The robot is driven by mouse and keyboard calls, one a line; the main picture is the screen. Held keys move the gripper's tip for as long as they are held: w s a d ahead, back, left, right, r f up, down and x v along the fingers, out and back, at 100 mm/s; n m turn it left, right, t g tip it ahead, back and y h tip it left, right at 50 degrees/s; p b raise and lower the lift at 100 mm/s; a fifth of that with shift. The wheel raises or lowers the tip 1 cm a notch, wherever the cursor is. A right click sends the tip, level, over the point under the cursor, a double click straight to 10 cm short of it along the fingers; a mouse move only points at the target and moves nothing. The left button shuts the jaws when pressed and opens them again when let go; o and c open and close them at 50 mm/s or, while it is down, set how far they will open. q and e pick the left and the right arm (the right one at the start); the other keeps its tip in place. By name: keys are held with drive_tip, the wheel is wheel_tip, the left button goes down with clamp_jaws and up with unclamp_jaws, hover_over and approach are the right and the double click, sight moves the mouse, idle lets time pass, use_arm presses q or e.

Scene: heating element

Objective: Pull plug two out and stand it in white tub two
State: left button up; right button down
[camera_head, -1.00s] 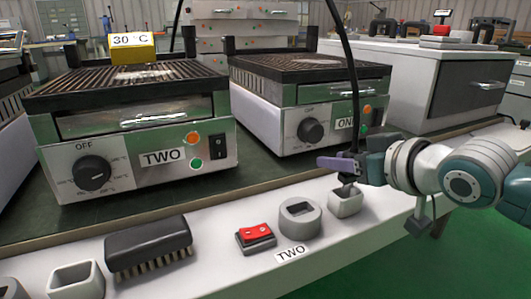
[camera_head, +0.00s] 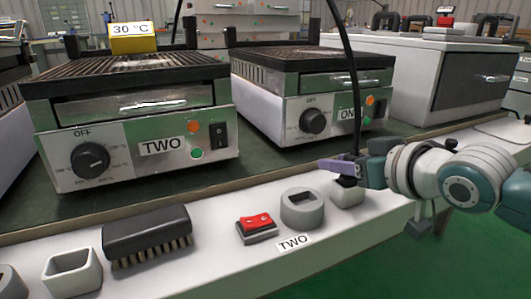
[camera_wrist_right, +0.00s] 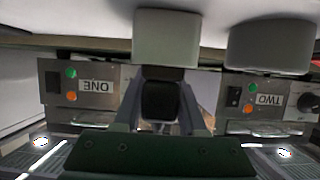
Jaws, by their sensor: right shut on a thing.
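My right gripper (camera_head: 345,167) is shut on a dark plug (camera_head: 346,181), with a black cable running up from it. The plug is upright at the mouth of a small white tub (camera_head: 347,196) on the white front ledge. In the right wrist view, which is upside down, the dark plug (camera_wrist_right: 160,100) sits between my fingers, right beside the tub's rim (camera_wrist_right: 165,40). How far its lower end is inside the tub is hidden. A grey round socket (camera_head: 302,222), beside a TWO label, stands empty to the left. My left gripper is not in view.
A red switch (camera_head: 255,223), a black brush (camera_head: 146,230) and another white tub (camera_head: 72,285) stand along the ledge to the left. Grill TWO (camera_head: 165,147) and grill ONE (camera_head: 348,113) stand behind. The black cable (camera_head: 350,70) crosses in front of grill ONE.

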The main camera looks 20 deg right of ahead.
drive_tip(key=shift+f+b, duration=0.45)
drive_tip(key=shift+f, duration=0.25)
drive_tip(key=shift+c, duration=1.9)
unclamp_jaws()
drive_tip(key=shift+s+r+p, duration=0.25)
drive_tip(key=shift+s+p, duration=0.05)
drive_tip(key=shift+p, duration=0.1)
drive_tip(key=p+v, duration=0.5)
drive_tip(key=v, duration=0.3)
drive_tip(key=shift+s, duration=0.1)
drive_tip(key=shift+s+d+r, duration=0.1)
drive_tip(key=shift+s, duration=0.4)
